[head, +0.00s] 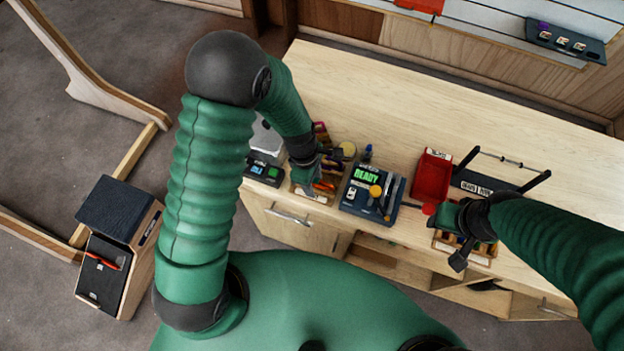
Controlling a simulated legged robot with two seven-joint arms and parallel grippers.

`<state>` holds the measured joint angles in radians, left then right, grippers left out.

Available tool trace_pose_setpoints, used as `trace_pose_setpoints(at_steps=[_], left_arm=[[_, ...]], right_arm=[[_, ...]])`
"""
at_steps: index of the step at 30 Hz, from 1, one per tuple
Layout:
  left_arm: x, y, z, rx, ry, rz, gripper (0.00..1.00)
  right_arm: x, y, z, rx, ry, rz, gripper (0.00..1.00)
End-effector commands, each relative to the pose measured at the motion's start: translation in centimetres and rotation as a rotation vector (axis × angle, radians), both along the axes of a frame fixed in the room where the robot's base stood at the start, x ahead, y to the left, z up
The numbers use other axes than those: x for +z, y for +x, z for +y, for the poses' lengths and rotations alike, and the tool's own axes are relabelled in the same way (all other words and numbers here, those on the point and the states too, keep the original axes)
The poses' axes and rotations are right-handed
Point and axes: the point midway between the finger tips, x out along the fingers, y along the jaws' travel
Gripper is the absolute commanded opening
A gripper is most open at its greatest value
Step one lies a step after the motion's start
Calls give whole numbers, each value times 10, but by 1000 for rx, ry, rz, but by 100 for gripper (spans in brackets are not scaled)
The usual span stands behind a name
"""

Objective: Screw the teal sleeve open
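I cannot make out a teal sleeve; it is too small or hidden here. My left gripper (328,162) is over the wooden tray (306,192) of small coloured gear at the bench's front edge. Its dark fingers are small against the gear, and I cannot tell whether they are open or hold anything. My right gripper (458,252) is at the bench's front edge, by a second wooden tray (480,258). Its fingers are dark and partly overlapped, so its opening is unclear.
A dark device with a green READY display (364,175) stands between the grippers. A red bin (432,176) and a black rack (488,184) stand to its right. A small scale-like box (264,172) is at the left. The back of the bench (400,105) is clear.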

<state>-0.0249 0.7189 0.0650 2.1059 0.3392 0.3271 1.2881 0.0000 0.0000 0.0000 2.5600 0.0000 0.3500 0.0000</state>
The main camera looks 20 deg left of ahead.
Motion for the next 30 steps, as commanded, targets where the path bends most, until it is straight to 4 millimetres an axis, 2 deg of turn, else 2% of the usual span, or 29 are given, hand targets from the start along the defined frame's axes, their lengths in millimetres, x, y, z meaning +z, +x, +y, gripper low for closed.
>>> trace_pose_setpoints(at_steps=[18,30], left_arm=[[-24,-1,0,0,0,3,40],[-23,1,0,0,0,3,40]], right_arm=[[-17,0,0,0,0,0,46],[-15,0,0,0,0,0,46]])
